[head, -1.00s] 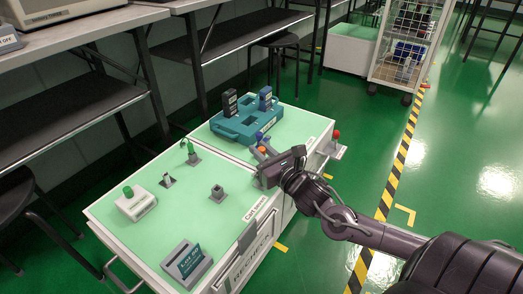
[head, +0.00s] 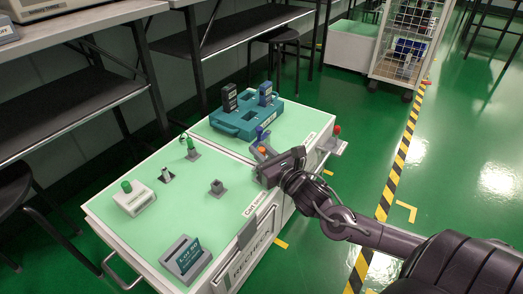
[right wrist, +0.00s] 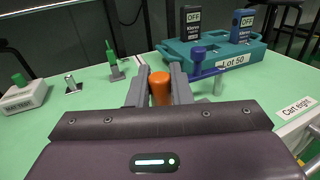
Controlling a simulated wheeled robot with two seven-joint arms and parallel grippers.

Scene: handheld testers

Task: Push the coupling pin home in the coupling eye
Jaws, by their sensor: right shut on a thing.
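My right gripper (head: 268,160) is low over the near right part of the green-topped carts. In the right wrist view its two fingers (right wrist: 160,88) are shut on an upright orange knob (right wrist: 160,89), which I take as the coupling pin's head. The pin's shank and the coupling eye are hidden behind the gripper, so I cannot tell how deep the pin sits. A blue knob (right wrist: 197,54) on a blue bar stands just beyond the right finger; it also shows in the head view (head: 259,131). My left gripper is not in view.
A white box with a green knob (head: 133,197), small grey holders and a card stand (head: 185,257) are on the near cart. A red knob (head: 337,130) is on a side bracket. Open floor lies right.

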